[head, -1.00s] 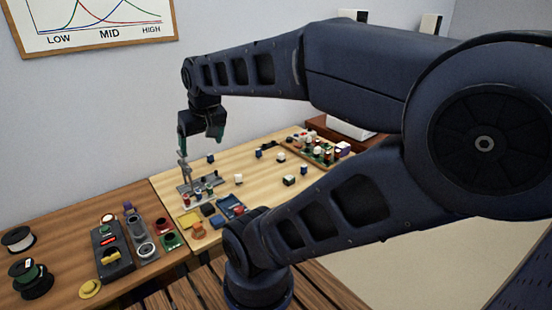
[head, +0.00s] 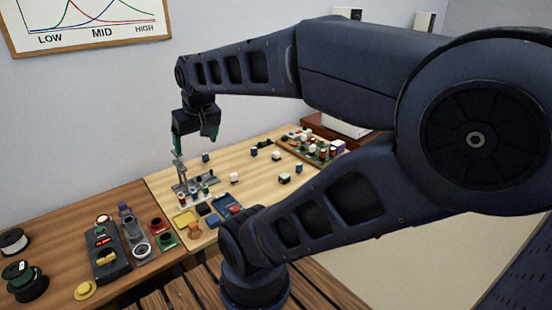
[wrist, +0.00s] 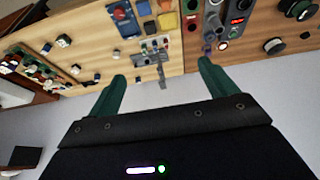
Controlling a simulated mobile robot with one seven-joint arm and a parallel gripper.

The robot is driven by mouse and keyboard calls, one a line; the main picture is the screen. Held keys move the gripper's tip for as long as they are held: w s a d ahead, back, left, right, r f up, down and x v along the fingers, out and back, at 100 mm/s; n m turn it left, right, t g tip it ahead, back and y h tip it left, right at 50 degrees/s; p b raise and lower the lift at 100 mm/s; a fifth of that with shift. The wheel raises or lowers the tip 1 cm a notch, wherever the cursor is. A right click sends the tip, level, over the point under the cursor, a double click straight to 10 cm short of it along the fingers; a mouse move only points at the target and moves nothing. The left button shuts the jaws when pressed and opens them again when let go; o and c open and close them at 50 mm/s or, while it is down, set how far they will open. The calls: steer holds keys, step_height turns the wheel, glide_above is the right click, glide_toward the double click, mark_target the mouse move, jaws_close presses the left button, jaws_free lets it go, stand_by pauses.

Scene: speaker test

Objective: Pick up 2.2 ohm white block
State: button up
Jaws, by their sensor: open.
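Several small white blocks lie on the light wooden table: one near the middle (head: 234,178), one to its right with a dark side (head: 284,179), and one farther back (head: 276,154). Their value markings are too small to read, so I cannot tell which is 2.2 ohm. My gripper (head: 195,139) is open and empty, fingers pointing down, above the table's back left part near a grey stand. In the wrist view my gripper (wrist: 161,72) shows its two green fingers apart with nothing between them. White blocks (wrist: 63,41) lie left of the fingers there.
The grey stand (head: 182,181) rises close below my gripper. A crowded component tray (head: 318,147) sits at the back right. A darker table holds a black device (head: 107,257) and wire spools (head: 27,284).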

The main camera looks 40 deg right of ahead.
steer(key=c, duration=0.6)
steer(key=shift+o, duration=0.2)
